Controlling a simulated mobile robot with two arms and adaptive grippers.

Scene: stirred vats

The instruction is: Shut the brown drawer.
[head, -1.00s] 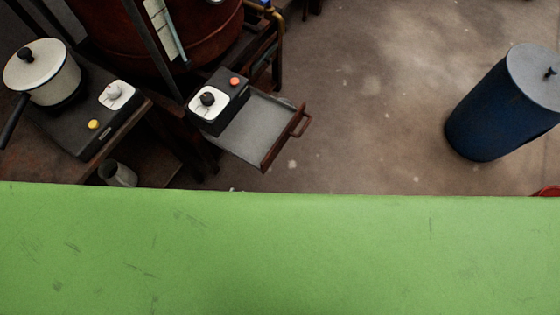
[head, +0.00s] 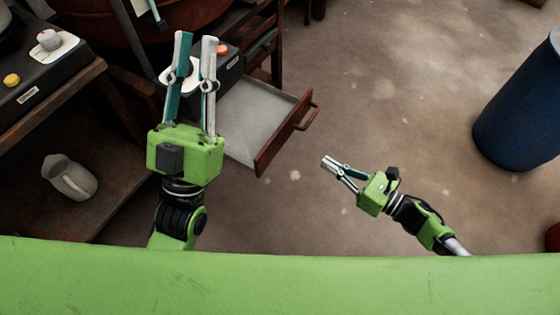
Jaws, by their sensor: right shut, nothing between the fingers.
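The brown drawer (head: 283,136) stands pulled out, its grey inside bare where it shows. Its front panel carries a brown bar handle (head: 308,110) and faces lower right. My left gripper (head: 195,38) is open and empty, fingers pointing up the picture. It is left of the drawer and covers part of the small control box behind it. My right gripper (head: 327,162) is shut with nothing in it. It is below and right of the drawer front, apart from the handle, its tips pointing up and left.
A control box with an orange button (head: 222,48) stands behind the drawer. At left is a bench with a yellow-knobbed hotplate (head: 12,80) and a grey jug (head: 70,177) on a lower shelf. A blue barrel (head: 520,110) stands at right. The floor between is clear.

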